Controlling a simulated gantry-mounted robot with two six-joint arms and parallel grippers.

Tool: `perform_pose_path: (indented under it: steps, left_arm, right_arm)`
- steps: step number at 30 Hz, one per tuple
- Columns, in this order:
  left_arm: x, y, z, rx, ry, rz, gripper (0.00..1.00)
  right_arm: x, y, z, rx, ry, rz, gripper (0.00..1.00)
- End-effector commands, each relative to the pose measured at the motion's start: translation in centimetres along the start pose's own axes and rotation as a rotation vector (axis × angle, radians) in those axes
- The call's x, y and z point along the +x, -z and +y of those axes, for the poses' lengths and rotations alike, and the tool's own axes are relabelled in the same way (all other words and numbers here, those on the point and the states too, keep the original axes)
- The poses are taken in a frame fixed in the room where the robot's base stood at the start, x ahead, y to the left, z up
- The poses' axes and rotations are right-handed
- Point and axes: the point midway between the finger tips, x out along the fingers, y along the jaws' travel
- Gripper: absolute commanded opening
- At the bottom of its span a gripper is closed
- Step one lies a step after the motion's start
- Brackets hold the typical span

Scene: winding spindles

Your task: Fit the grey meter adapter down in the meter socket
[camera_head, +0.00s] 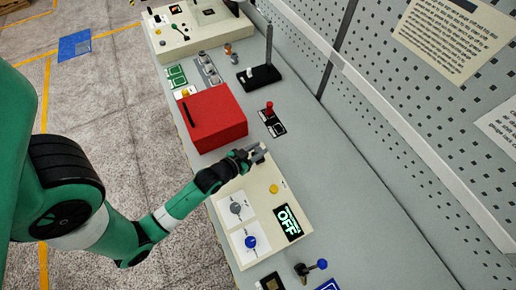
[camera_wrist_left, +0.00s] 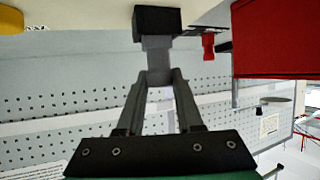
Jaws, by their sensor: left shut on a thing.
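My left gripper (camera_head: 257,154) is over the far end of the cream meter panel (camera_head: 262,184). In the left wrist view its two fingers (camera_wrist_left: 159,80) are shut on a grey piece (camera_wrist_left: 157,52), which looks like the meter adapter. The grey piece meets a black block (camera_wrist_left: 157,22) on the cream surface, which looks like the meter socket. I cannot tell how deep the grey piece sits in it. The panel has a yellow button (camera_head: 274,188), a grey knob (camera_head: 236,208), a blue knob (camera_head: 250,242) and a display (camera_head: 288,223) reading OFF. My right gripper is not in view.
A red box (camera_head: 214,118) stands just beyond the panel, close to the gripper. A red-topped part (camera_head: 270,108) and a black stand with a post (camera_head: 260,76) are farther back. A perforated wall (camera_head: 420,110) runs along the right. The grey bench (camera_head: 335,205) right of the panel is clear.

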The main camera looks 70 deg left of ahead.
Motion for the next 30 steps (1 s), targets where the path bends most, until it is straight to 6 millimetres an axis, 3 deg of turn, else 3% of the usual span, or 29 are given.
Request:
perform_pose_path:
  steps: [4,5,10,21,26,30]
  left_arm:
    - [0.2,-0.4,0.0,0.0,0.0,0.0,0.0]
    - [0.2,-0.3,0.0,0.0,0.0,0.0,0.4]
    - [0.1,-0.3,0.0,0.0,0.0,0.0,0.7]
    - [-0.5,-0.3,0.0,0.0,0.0,-0.001,0.7]
    - [-3.4,-0.2,0.0,0.0,0.0,-0.003,0.7]
    - [-6.9,-0.3,0.0,0.001,-0.001,-0.005,0.7]
  right_arm:
    - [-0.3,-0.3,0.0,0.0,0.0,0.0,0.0]
    - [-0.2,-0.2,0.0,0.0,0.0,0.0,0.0]
    - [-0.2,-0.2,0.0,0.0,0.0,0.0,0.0]
    - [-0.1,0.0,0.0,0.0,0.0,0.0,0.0]
    - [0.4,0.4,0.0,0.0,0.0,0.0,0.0]
    - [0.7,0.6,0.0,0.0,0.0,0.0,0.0]
